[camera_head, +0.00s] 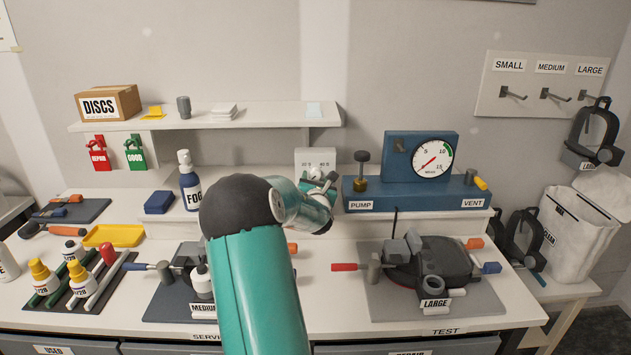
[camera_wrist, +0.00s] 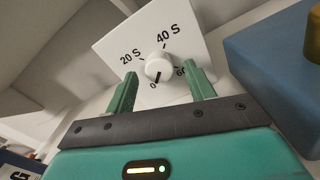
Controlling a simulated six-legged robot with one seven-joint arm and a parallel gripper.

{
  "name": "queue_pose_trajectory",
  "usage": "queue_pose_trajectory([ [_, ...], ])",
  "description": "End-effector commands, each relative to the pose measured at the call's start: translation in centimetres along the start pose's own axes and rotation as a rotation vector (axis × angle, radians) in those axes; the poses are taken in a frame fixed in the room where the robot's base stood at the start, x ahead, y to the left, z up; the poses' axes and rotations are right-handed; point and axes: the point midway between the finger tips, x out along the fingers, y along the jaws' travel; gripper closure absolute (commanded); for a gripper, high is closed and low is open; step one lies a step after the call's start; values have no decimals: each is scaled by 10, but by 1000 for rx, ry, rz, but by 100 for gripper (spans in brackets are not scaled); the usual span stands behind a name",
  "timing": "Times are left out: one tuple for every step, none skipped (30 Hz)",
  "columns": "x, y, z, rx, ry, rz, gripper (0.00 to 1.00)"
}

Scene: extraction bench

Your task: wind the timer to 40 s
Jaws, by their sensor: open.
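The timer (camera_head: 315,157) is a white box on the raised ledge, partly hidden behind my gripper in the head view. In the wrist view its slanted white face (camera_wrist: 128,38) carries a round white knob (camera_wrist: 159,66) with marks 0, 20 S, 40 S and a partly hidden 60. The knob's dark pointer line points down toward 0. My gripper (camera_wrist: 162,72) is open, with its two green fingertips on either side of the knob. Gaps show between fingers and knob, so it is not gripped. My gripper (camera_head: 322,182) also shows at the timer in the head view.
The blue pump box with a gauge (camera_head: 431,158) stands close to the right of the timer. The FOG bottle (camera_head: 189,185) and a dark blue block (camera_head: 159,202) are to the left. A white shelf (camera_head: 255,115) runs above. Clamp fixtures stand on the bench in front.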

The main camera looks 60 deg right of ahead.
Motion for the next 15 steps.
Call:
queue_pose_trajectory([
  [0, 0, 0, 0, 0, 0, 46],
  [0, 0, 0, 0, 0, 0, 46],
  [0, 0, 0, 0, 0, 0, 46],
  [0, 0, 0, 0, 0, 0, 46],
  [0, 0, 0, 0, 0, 0, 46],
  [0, 0, 0, 0, 0, 0, 50],
  [0, 0, 0, 0, 0, 0, 56],
  [0, 0, 0, 0, 0, 0, 62],
  [0, 0, 0, 0, 0, 0, 70],
  [0, 0, 0, 0, 0, 0, 75],
  [0, 0, 0, 0, 0, 0, 81],
  [0, 1, 0, 0, 0, 1, 89],
  [0, 0, 0, 0, 0, 0, 90],
  [0, 0, 0, 0, 0, 0, 90],
  [0, 1, 0, 1, 0, 1, 90],
])
